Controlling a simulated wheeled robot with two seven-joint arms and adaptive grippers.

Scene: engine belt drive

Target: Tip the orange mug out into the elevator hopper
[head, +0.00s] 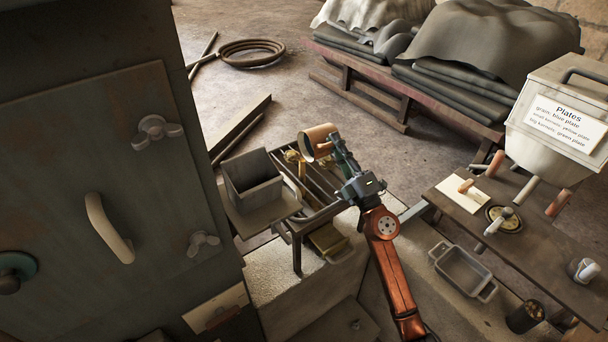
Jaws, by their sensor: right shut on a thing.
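The orange mug (323,140) is near the middle of the head view, tipped on its side, with its rim toward the left. My right gripper (341,153) is shut on it, reaching up from the lower right. A grey square open-topped box (253,187), which looks like the elevator hopper, stands to the left of the mug and lower in the picture. The mug appears apart from it, above the slatted frame to its right. I cannot see what is inside the mug. My left gripper is not in view.
A large dark cabinet (100,200) with a pale handle fills the left side. A bench (535,228) at right holds a card and tools, near a white bin (550,125) labelled Plates. A grey two-handled tray (462,270) and a dark pot (525,316) are lower right.

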